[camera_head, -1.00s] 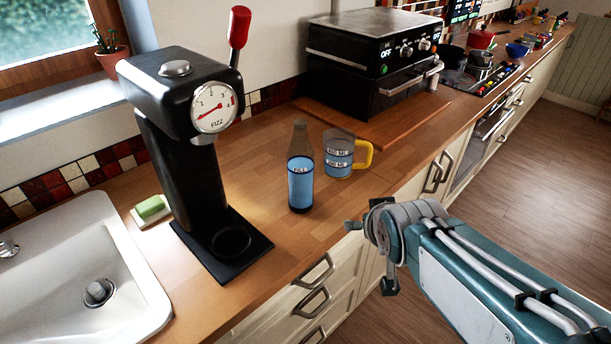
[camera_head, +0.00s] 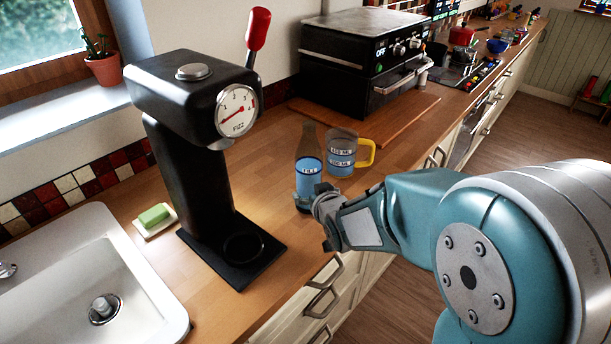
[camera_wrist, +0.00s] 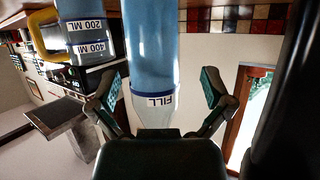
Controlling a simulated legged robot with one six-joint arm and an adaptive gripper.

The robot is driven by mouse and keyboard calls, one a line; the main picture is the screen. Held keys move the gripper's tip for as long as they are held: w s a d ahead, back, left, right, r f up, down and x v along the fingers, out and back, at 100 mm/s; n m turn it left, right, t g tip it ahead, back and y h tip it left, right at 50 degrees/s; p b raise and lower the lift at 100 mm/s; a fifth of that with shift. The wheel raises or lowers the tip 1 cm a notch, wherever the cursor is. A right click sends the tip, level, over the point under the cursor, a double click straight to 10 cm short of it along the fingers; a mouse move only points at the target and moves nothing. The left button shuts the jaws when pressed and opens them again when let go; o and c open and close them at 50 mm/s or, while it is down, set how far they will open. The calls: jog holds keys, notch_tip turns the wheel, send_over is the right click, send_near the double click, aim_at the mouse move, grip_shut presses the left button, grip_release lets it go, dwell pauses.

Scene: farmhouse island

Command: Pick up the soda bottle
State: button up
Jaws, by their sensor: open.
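The soda bottle (camera_head: 308,172) stands upright on the wooden counter, holding blue liquid below a clear neck. My gripper (camera_head: 318,203) is at its lower front right side in the head view and hides part of its base. In the wrist view, which is upside down, the bottle (camera_wrist: 152,45) with its "FILL" mark lies between the two spread fingers of my gripper (camera_wrist: 160,90). Gaps show on both sides of the bottle, so the fingers are open and not closed on it.
A measuring cup (camera_head: 341,155) with a yellow handle stands close behind the bottle to the right. A black fizz machine (camera_head: 190,160) stands to the left, near a sponge (camera_head: 154,216) and the sink (camera_head: 70,270). A black oven (camera_head: 350,60) is behind.

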aim_at(309, 180)
jog(key=shift+w+a+f, duration=0.2)
jog(key=shift+w+f, duration=0.05)
jog(key=shift+w, duration=0.3)
jog(key=shift+w+d+f, duration=0.15)
jog(key=shift+w+d, duration=0.15)
jog(key=shift+w, duration=0.1)
jog(key=x, duration=0.4)
jog(key=shift+w+d, duration=0.15)
jog(key=shift+w, duration=0.05)
jog(key=shift+w+a, duration=0.3)
jog(key=shift+a, duration=0.1)
jog(key=shift+d, duration=0.25)
jog(key=c, duration=1)
